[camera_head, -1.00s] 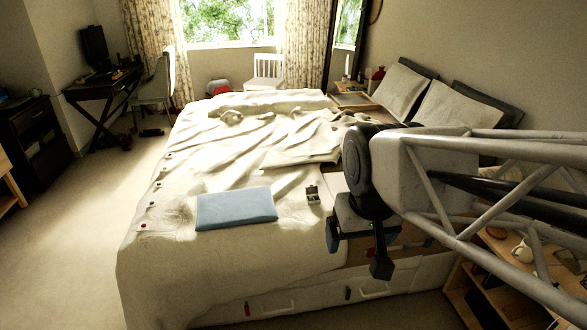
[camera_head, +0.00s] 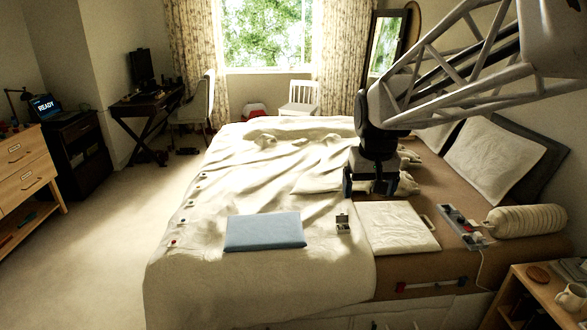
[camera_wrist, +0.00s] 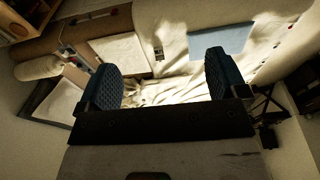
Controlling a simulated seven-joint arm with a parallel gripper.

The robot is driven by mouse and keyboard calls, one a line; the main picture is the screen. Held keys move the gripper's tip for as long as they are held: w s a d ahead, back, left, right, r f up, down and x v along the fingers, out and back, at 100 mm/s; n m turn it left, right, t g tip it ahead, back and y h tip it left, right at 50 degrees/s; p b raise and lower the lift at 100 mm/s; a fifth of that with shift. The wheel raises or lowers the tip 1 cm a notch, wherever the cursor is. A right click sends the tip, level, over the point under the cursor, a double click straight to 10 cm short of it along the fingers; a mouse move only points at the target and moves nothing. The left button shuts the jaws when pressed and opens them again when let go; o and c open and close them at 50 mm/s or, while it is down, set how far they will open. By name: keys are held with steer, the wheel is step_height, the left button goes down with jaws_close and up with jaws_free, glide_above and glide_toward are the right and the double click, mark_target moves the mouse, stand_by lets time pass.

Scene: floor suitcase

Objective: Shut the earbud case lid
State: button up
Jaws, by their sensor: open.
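My gripper (camera_head: 371,188) is open and empty, hanging above the bed behind and to the right of the case. Its two blue ribbed fingers are spread wide in the wrist view (camera_wrist: 161,78). Nothing touches the case.
A flat blue item (camera_head: 264,232) lies left of the case. A cream cushion or folded cloth (camera_head: 396,228) lies right of it. A power strip (camera_head: 465,227) and a ribbed bolster (camera_head: 526,221) are farther right. Rumpled bedding (camera_head: 250,165) spreads behind.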

steer(key=w+d+f, duration=0.2)
steer(key=w+f, duration=0.1)
steer(key=w, duration=1.4)
steer(key=g, duration=0.2)
glide_above(342, 218)
step_height(342, 218, down, 35)
steer(key=shift+s+f, duration=0.1)
steer(key=shift+f, duration=0.1)
steer(key=shift+f, duration=0.1)
steer(key=shift+a+f, duration=0.1)
steer(key=shift+f, duration=3.7)
steer(key=shift+c, duration=0.3)
